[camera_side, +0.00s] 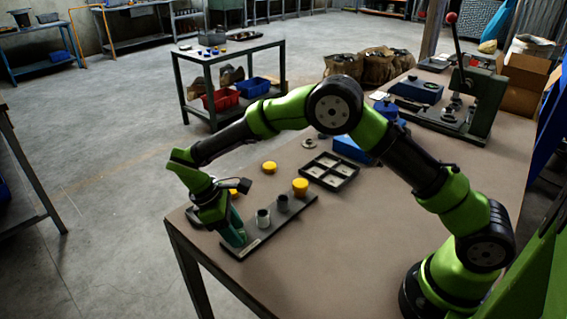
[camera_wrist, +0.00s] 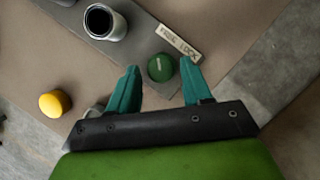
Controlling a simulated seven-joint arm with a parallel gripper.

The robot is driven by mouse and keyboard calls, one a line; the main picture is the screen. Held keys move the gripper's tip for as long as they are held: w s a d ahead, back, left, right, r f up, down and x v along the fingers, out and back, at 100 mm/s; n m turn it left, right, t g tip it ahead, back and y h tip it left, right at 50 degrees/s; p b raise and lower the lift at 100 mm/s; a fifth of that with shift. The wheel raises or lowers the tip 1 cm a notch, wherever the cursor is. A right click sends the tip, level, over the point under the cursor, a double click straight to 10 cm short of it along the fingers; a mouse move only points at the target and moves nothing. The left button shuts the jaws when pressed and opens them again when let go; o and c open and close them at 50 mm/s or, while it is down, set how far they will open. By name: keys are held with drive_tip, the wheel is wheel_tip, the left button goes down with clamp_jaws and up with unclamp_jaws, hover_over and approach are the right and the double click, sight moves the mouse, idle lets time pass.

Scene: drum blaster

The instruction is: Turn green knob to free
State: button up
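The green knob (camera_wrist: 161,68) sits on the grey strip plate in the wrist view, with a pale line mark on its top. A label plate reading "FREE LOCK" (camera_wrist: 180,41) lies beside it. My gripper (camera_wrist: 160,80) is open, with one teal finger to the left of the knob and the other close to its right side. I cannot tell whether the right finger touches it. In the side view my gripper (camera_side: 236,238) is low over the near left end of the strip plate (camera_side: 262,228), and it hides the knob there.
On the strip plate stand a metal cup (camera_side: 263,218), a dark cylinder (camera_side: 282,203) and a yellow-capped cylinder (camera_side: 300,187). A yellow cap (camera_side: 269,167) lies behind on the table. A black divided tray (camera_side: 329,171) is farther right. The table's left edge is close to my gripper.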

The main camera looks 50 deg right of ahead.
drive_tip(key=shift+o, duration=0.5)
drive_tip(key=shift+s, duration=0.1)
drive_tip(key=v, duration=1.7)
drive_tip(key=shift+f, duration=0.1)
